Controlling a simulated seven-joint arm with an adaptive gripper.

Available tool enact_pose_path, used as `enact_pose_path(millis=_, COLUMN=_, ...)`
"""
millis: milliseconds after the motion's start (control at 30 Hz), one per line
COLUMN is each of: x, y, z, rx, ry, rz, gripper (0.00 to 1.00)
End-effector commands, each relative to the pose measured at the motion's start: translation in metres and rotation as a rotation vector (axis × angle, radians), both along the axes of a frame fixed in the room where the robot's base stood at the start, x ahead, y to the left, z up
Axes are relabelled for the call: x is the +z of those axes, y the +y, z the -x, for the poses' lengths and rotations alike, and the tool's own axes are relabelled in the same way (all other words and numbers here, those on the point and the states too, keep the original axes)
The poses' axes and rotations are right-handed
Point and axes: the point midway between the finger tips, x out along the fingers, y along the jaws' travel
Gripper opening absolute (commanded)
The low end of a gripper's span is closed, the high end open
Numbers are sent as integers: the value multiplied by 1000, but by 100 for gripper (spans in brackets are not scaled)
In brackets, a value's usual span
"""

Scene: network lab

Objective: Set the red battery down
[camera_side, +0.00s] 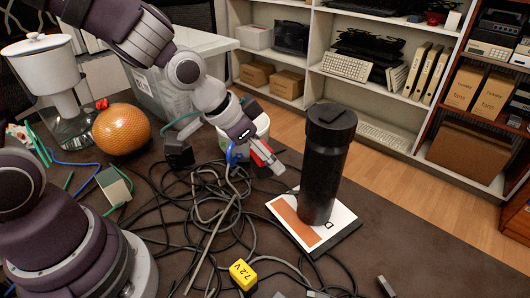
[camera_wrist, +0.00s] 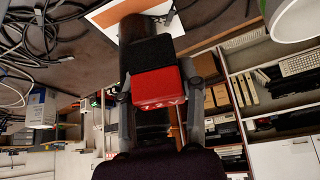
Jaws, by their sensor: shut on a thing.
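The red battery (camera_wrist: 156,88), with a black end, is gripped between the two fingers of my gripper (camera_wrist: 158,98) in the wrist view. In the side view the battery (camera_side: 263,151) shows as a small red patch at my gripper (camera_side: 268,162), partly hidden by the fingers. My gripper points down and right and holds the battery above the dark table (camera_side: 420,245), left of the tall black cylinder (camera_side: 328,165). Any contact between battery and cylinder cannot be told.
The cylinder stands on a white and orange board (camera_side: 295,225). Tangled cables (camera_side: 195,205) spread below my gripper. A yellow battery (camera_side: 243,274) lies at the front. An orange ball (camera_side: 121,129) is at left.

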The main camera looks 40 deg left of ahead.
Motion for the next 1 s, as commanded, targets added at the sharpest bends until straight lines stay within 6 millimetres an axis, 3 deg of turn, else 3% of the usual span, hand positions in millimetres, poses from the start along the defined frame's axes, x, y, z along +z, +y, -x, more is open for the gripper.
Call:
enact_pose_path(millis=100, x=-29, y=-33, z=10, rx=-60, ry=10, rz=-5, gripper=0)
enact_pose_path(millis=267, x=-60, y=-70, z=24, rx=-136, ry=6, rz=-11, gripper=0)
enact_pose_path(millis=367, x=-74, y=-104, z=29, rx=-244, ry=1, rz=-12, gripper=0)
enact_pose_path(millis=533, x=-59, y=-158, z=15, rx=-474, ry=-9, rz=-7, gripper=0)
enact_pose_path(millis=700, x=-35, y=-206, z=13, rx=-676, ry=-10, rz=-7, gripper=0)
enact_pose_path(millis=900, x=-19, y=-234, z=17, rx=-795, ry=-8, rz=-9, gripper=0)
enact_pose_path(millis=1000, x=-35, y=-237, z=18, rx=-807, ry=-3, rz=-10, gripper=0)
